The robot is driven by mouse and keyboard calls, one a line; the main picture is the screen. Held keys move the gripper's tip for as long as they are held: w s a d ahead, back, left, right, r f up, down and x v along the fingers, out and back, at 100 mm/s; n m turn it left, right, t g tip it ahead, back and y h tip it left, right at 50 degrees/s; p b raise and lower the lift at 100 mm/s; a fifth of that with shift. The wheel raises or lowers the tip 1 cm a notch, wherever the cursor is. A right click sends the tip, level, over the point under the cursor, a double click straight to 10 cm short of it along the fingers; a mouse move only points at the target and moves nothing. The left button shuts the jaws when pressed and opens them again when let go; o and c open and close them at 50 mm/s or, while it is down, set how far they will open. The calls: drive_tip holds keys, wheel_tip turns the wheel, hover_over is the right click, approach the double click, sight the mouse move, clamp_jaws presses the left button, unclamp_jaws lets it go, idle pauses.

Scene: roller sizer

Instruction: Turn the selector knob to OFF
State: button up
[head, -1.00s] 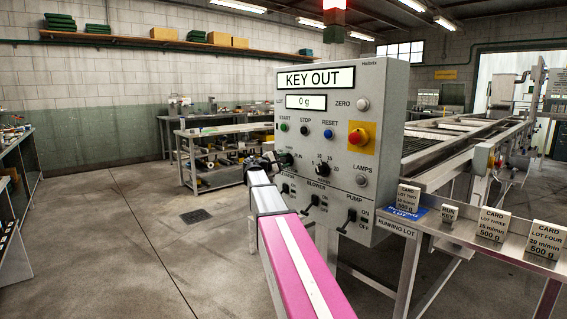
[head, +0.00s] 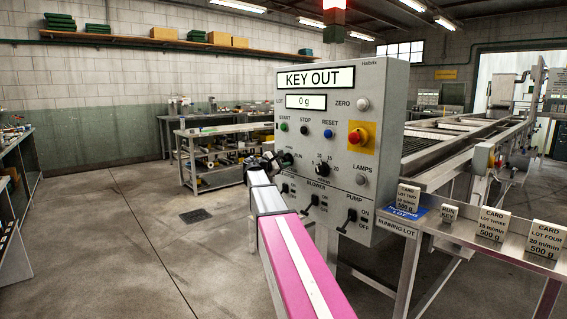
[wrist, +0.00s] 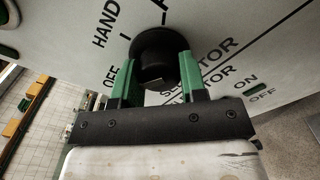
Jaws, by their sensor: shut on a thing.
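The selector knob (wrist: 155,52) is a round black knob on the grey panel, with HAND and OFF lettered to its left in the wrist view. In the head view the knob (head: 286,159) is at the panel's left edge, partly hidden by my gripper (head: 276,161). In the wrist view my gripper (wrist: 159,82) has its green fingers on either side of the knob, shut on it. I cannot tell clearly which mark the knob points to. The OFF label (wrist: 111,76) is beside the left finger.
The control panel (head: 375,215) has a KEY OUT display (head: 316,78), START, STOP and RESET buttons, a red stop button (head: 358,136), a dial (head: 322,168) and lower switches. Cards stand on the running-lot shelf (head: 460,236) at right.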

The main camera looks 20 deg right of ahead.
drive_tip(key=o, duration=0.9)
drive_tip(key=shift+o, duration=0.2)
drive_tip(key=shift+a, duration=0.1)
drive_tip(key=v, duration=1)
drive_tip(key=shift+a, duration=0.35)
drive_tip(key=shift+s+f, duration=0.1)
drive_tip(key=shift+s, duration=0.1)
